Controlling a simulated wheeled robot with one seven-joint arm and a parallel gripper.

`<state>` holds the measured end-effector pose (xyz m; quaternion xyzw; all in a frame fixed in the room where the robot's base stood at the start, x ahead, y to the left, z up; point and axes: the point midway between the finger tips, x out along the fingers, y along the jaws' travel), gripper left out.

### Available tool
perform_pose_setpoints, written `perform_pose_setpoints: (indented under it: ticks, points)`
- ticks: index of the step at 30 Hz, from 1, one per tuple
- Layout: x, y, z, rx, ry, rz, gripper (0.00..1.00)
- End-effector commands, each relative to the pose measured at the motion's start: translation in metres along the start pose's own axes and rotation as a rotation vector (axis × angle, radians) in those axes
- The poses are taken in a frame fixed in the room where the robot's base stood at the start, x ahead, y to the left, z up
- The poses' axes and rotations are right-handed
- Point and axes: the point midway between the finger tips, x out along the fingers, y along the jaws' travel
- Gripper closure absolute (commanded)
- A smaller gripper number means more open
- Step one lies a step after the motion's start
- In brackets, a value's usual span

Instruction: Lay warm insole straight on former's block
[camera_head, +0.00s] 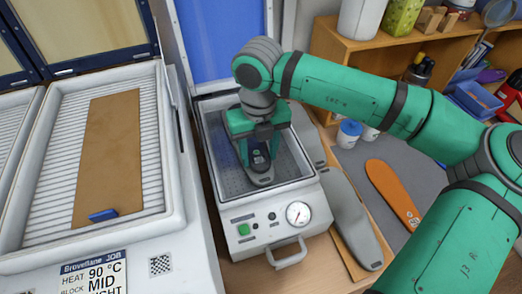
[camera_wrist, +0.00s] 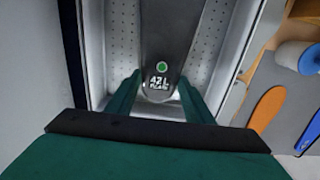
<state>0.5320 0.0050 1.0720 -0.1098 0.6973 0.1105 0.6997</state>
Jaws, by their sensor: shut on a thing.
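A grey foot-shaped block (camera_head: 263,180) with a green dot and a "42 L" label stands in the former's (camera_head: 243,215) open metal bed. My gripper (camera_head: 259,150) is over the bed, shut on this block's labelled end. In the wrist view the block (camera_wrist: 170,45) lies between the two green fingers of my gripper (camera_wrist: 160,92). I cannot tell whether the block rests on the bed floor. A flat brown sheet (camera_head: 108,150) with a blue tab (camera_head: 103,215) at its near end lies on the ribbed heater at left. No insole shows on the block.
Other grey blocks (camera_head: 348,215) lie right of the former. An orange insole shape (camera_head: 391,192) lies on the grey mat, with small jars (camera_head: 349,133) behind it. A wooden shelf (camera_head: 350,45) stands at the back. The former has a gauge (camera_head: 298,213) and front handle (camera_head: 288,255).

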Motion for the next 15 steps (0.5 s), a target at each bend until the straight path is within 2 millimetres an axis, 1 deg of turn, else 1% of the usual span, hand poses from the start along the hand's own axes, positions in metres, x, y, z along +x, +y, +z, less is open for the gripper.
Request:
perform_pose_setpoints:
  ticks: [11,12,13,14,15]
  points:
    - [0.0007,0.0000,0.0000,0.000,0.000,0.000,0.79]
    - [0.0007,0.0001,0.0000,0.000,0.000,0.000,0.43]
    - [0.0007,0.0001,0.0000,0.000,0.000,0.000,0.36]
    - [0.0006,0.0001,0.0000,0.000,0.000,0.000,0.31]
    - [0.0006,0.0001,0.0000,0.000,0.000,0.000,0.31]
